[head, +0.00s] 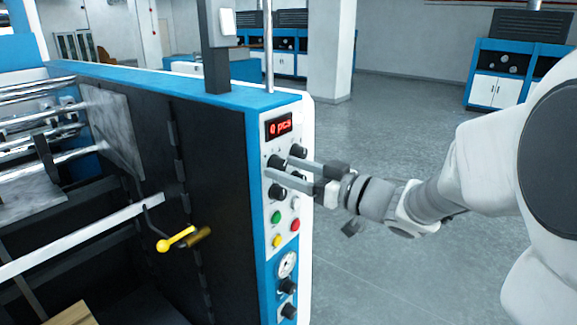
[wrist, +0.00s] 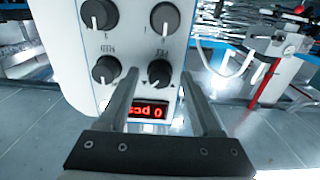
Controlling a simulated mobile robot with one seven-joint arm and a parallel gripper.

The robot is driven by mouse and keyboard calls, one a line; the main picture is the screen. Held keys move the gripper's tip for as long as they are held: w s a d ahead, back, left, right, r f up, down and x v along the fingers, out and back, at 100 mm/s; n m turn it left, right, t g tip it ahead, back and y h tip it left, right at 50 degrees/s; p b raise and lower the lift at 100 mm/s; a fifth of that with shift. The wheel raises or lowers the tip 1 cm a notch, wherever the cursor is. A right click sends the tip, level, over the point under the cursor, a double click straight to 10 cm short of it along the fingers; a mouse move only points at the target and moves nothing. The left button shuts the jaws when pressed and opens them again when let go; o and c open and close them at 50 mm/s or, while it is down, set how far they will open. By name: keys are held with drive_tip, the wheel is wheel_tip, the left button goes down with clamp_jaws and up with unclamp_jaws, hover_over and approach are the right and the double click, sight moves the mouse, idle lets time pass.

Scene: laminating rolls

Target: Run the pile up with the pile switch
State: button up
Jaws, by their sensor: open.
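The control panel (head: 264,240) is on the near end of the blue and white machine. The black knob (wrist: 160,73) at the panel's upper left, just below the red display, appears to be the pile switch; its small label is hard to read. The knob also shows in the head view (head: 275,161). My gripper (head: 278,167) is open, its two fingers pointing at the panel. In the wrist view, which shows the panel upside down, the knob lies between the fingertips (wrist: 158,80). I cannot tell whether they touch it.
The display (head: 279,126) reads "0 pcs". Other black knobs (wrist: 104,70) sit close by, with green (head: 276,217) and red (head: 296,225) buttons below. A yellow-handled lever (head: 176,239) sticks out left of the panel. The floor to the right is open.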

clamp_jaws()
idle(0.3)
drive_tip(key=shift+f+n+b, duration=0.15)
drive_tip(key=shift+n+b, duration=0.45)
drive_tip(key=shift+b, duration=0.25)
drive_tip(key=n+b, duration=0.7)
drive_tip(key=shift+n, duration=0.3)
drive_tip(key=shift+r+b, duration=0.2)
drive_tip(key=shift+b, duration=0.15)
